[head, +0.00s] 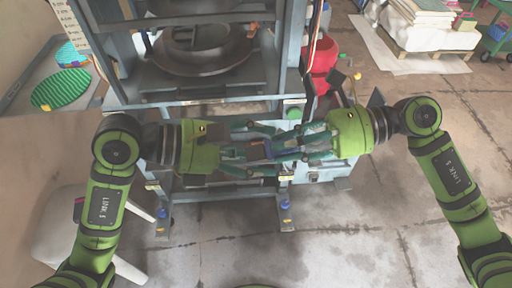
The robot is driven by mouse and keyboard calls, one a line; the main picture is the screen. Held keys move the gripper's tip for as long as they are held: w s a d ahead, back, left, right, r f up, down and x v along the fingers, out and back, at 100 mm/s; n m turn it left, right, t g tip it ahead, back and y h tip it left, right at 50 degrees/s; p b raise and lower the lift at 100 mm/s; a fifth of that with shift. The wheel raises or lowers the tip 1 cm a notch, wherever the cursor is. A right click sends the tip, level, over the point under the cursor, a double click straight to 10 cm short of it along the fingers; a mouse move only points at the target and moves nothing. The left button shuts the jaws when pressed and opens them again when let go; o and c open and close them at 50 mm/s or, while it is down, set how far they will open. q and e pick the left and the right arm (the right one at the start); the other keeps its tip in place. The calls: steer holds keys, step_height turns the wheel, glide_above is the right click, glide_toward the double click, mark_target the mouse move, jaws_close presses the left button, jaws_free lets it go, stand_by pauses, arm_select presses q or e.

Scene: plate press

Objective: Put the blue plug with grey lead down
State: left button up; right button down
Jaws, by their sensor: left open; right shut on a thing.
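The blue plug (267,150) is small and dark between my two grippers, in front of the press; fingers cover most of it. I cannot make out its grey lead. My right gripper (278,148) comes in from the right and is shut on the plug. My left gripper (262,149) faces it from the left, open, with its fingers spread above and below the plug. The fingertips of the two grippers overlap in the picture; I cannot tell whether they touch.
The grey-blue press frame (209,92) stands behind the grippers, with a green button (294,112) on its front. A red container (320,66) is to its right. A tray with a green disc (61,90) is at the left. The concrete floor (370,225) at front right is clear.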

arm_select(q)
steer(key=c, duration=1.1)
steer(key=o, duration=1.1)
steer(key=v, duration=1.2)
